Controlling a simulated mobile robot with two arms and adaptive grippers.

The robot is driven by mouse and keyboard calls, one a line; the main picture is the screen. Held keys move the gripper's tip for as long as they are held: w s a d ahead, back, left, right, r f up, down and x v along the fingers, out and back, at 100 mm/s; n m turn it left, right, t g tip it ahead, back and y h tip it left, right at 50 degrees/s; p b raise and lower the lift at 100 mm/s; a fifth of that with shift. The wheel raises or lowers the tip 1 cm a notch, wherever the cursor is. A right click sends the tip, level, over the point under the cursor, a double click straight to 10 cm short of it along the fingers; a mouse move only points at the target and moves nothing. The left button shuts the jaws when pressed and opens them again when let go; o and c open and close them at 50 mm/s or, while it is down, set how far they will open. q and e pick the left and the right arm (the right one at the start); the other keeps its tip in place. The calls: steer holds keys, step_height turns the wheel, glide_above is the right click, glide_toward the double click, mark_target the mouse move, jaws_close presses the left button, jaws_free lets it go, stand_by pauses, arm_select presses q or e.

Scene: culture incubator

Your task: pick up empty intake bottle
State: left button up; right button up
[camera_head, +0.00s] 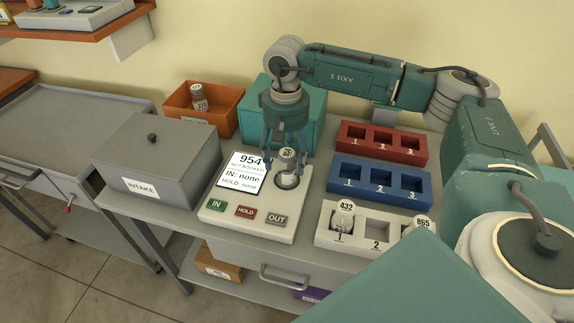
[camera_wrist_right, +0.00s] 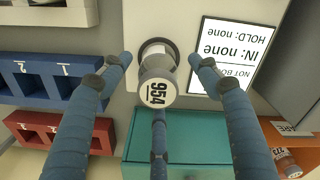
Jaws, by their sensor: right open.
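The device's screen (camera_head: 241,173) reads 954, NOT BOOKED, IN: none, HOLD: none. My right gripper (camera_head: 286,167) points down over the bottle, its fingers spread around it. In the right wrist view the open gripper (camera_wrist_right: 160,75) has the bottle between its fingers, with gaps at the sides. Whether the bottle is empty cannot be told. My left gripper is not in view.
A grey lidded box labelled INTAKE (camera_head: 150,165) stands left of the device. Behind are an orange bin (camera_head: 225,105) with a bottle (camera_head: 199,98) and a teal box (camera_head: 255,100). Red (camera_head: 381,142), blue (camera_head: 379,182) and white (camera_head: 357,232) racks stand right; the white holds bottles 432 and 865.

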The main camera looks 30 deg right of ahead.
mark_target(287, 171)
steer(key=f, duration=0.1)
steer(key=f+p, duration=0.1)
steer(key=f, duration=0.1)
steer(key=f+p, duration=0.1)
steer(key=shift+s+d+f, duration=0.1)
steer(key=shift+s+f, duration=0.15)
steer(key=shift+f, duration=0.35)
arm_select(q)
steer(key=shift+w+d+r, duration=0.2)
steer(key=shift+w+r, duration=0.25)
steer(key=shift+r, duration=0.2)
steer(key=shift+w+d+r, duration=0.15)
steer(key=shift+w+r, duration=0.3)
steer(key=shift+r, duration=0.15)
arm_select(e)
steer(key=shift+w, duration=0.1)
steer(key=shift+c, duration=0.5)
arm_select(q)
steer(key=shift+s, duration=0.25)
arm_select(e)
steer(key=c, duration=1.1)
